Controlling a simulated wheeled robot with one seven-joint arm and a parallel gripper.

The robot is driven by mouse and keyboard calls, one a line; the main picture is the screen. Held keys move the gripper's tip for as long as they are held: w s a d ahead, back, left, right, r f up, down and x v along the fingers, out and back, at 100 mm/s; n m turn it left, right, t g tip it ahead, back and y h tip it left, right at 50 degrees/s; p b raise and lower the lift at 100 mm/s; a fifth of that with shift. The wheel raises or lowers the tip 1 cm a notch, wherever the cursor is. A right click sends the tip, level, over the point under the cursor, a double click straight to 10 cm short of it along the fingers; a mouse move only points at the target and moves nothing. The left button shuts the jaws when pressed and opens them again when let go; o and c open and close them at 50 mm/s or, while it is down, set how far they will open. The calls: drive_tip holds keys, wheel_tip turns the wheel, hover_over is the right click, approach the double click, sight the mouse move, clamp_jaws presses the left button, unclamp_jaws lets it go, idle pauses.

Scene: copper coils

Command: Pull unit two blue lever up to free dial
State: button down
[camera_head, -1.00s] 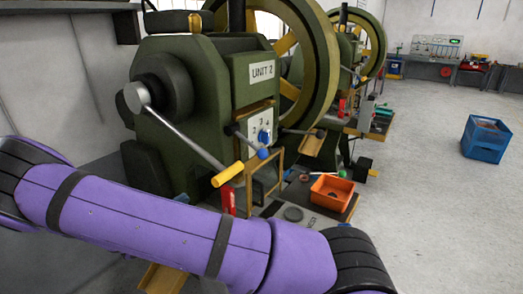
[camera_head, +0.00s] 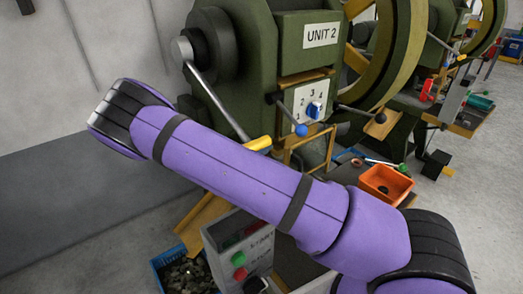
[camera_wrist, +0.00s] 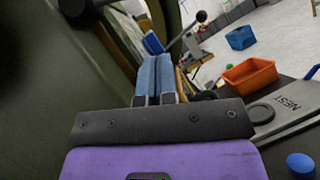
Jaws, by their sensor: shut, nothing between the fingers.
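The unit two press (camera_head: 250,70) is green with a "UNIT 2" label. Its blue-tipped lever (camera_head: 288,116) slants down to the right across the front, ending in a blue ball knob (camera_head: 301,130). The dial (camera_head: 314,110) is a blue knob on a white numbered plate, just above and right of that ball. My gripper (camera_wrist: 154,72) shows in the wrist view with its blue fingers shut and empty, beside a dark green surface. It is out of sight in the head view. A round blue object (camera_wrist: 301,165) sits at the wrist view's lower right; I cannot tell what it is.
A yellow-gripped long lever (camera_head: 215,95) hangs left of the dial. An orange bin (camera_head: 386,185) stands on the bench right of my arm. A control box (camera_head: 238,245) with green and red buttons stands below my arm. Open floor lies right.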

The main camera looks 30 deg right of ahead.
sight(287, 114)
drive_tip(key=s+d+r, duration=0.2)
drive_tip(key=d+r, duration=0.3)
drive_tip(key=r, duration=0.1)
drive_tip(key=shift+d+r, duration=0.2)
drive_tip(key=shift+d, duration=0.15)
drive_tip(key=shift+s+d+r+n+t, duration=0.2)
drive_tip(key=shift+s+r+n+t, duration=0.1)
drive_tip(key=shift+r+n+t, duration=0.4)
